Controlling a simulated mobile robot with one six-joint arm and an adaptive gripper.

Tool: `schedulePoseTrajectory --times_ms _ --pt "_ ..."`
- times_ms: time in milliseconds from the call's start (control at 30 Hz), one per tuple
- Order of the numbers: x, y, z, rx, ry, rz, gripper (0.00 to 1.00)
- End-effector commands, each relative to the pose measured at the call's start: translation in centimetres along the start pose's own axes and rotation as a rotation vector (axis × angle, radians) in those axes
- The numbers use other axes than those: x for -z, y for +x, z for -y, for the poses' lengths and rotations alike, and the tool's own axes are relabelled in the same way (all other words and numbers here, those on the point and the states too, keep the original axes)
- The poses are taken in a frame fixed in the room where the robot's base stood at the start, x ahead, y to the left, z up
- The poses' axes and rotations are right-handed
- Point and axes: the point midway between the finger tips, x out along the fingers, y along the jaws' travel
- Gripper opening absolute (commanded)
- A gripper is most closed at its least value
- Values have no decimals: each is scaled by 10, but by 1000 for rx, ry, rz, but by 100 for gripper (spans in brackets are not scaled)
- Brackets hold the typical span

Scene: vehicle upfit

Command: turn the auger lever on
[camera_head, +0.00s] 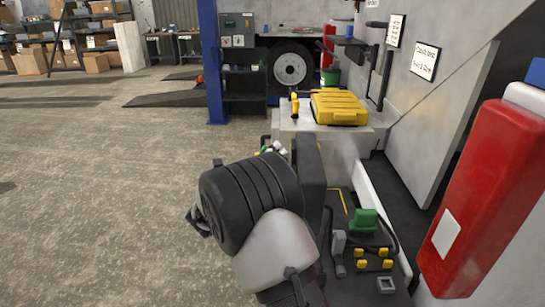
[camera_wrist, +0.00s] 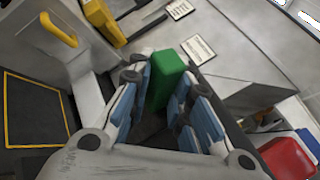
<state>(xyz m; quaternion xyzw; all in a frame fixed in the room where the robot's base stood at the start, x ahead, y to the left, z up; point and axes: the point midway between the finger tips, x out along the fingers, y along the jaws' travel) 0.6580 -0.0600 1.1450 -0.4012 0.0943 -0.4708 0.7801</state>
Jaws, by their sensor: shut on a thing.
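A green block-shaped handle (camera_wrist: 166,82), which appears to be the auger lever's grip, stands between the blue-padded fingers of my gripper (camera_wrist: 160,88) in the wrist view. The fingers are shut on it from both sides, and its far end shows beyond the pads. A green handle (camera_head: 365,222), which looks like the same one, rises from the dark control panel (camera_head: 350,288) in the head view. My arm fills the middle of that view, and I cannot make out my fingers clearly there. The lever's lower part and any on or off marking are hidden or too small to read.
Several yellow knobs (camera_head: 362,265) and a grey handle (camera_head: 338,243) sit close to the green handle. A red box (camera_head: 480,200) hangs at the right. A yellow case (camera_head: 338,108) and a yellow handle (camera_head: 294,105) are farther back. Open floor lies left.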

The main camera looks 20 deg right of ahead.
Motion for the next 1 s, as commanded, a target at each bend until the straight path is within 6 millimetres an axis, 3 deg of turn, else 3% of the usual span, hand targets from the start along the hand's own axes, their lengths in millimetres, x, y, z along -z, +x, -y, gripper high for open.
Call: schedulePoseTrajectory --times_ms 200,233,533,867,1000 --pt "-2 1 2 4 7 2 0" --pt "-2 1 2 4 7 2 20" --pt "-1 1 1 3 3 1 40" --pt "-1 -2 0 1 1 1 40" --pt "-2 -17 0 0 2 2 40"
